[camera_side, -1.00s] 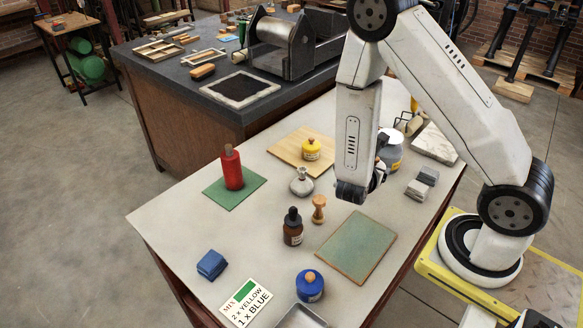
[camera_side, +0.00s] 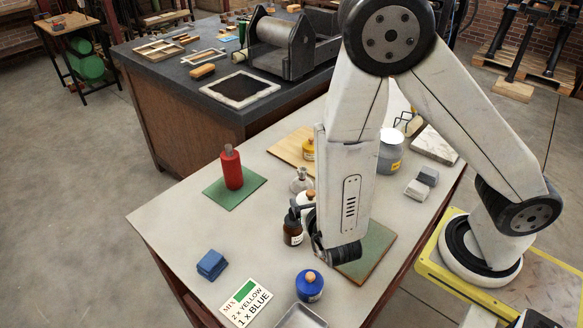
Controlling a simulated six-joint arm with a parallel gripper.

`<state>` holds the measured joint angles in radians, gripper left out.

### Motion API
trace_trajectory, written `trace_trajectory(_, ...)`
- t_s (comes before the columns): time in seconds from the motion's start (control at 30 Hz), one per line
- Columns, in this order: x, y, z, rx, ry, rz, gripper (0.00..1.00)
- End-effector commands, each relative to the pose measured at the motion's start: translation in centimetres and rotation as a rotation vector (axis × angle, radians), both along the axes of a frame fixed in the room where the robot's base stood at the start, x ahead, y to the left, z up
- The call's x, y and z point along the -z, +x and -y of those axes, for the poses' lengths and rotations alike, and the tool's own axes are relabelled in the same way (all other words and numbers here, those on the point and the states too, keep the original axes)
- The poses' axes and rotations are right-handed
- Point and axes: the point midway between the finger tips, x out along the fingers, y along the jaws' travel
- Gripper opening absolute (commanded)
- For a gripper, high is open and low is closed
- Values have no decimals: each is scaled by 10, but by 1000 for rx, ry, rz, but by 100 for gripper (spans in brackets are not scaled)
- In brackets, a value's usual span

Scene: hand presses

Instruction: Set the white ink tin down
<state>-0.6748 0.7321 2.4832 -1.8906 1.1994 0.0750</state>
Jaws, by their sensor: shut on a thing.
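The white ink tin (camera_side: 303,199) with a wooden knob on its lid shows only in part, at the left side of my forearm. My gripper (camera_side: 308,215) is shut on it, though my wrist hides much of the jaws and the tin. They are close to the brown dropper bottle (camera_side: 292,232) and left of the green board (camera_side: 375,252), which my wrist partly covers. I cannot tell whether the tin touches the table.
A silver flask (camera_side: 301,181) stands just behind. The blue tin (camera_side: 309,287), instruction card (camera_side: 246,303) and blue cloth (camera_side: 211,265) are in front. The red bottle (camera_side: 231,170) stands at left, the yellow tin (camera_side: 308,150) behind, the grey can (camera_side: 391,152) at right. The table's left-middle is clear.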

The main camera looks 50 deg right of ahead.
Motion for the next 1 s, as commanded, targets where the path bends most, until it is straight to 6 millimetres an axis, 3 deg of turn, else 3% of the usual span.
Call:
trace_trajectory(0.1,-2,-5,-24,-86,-1,1,1)
trace_trajectory(0.33,-5,-13,-51,-189,-2,1,1)
trace_trajectory(0.73,-4,-12,-58,-211,0,1,1)
trace_trajectory(1.0,10,17,-65,-209,0,1,1)
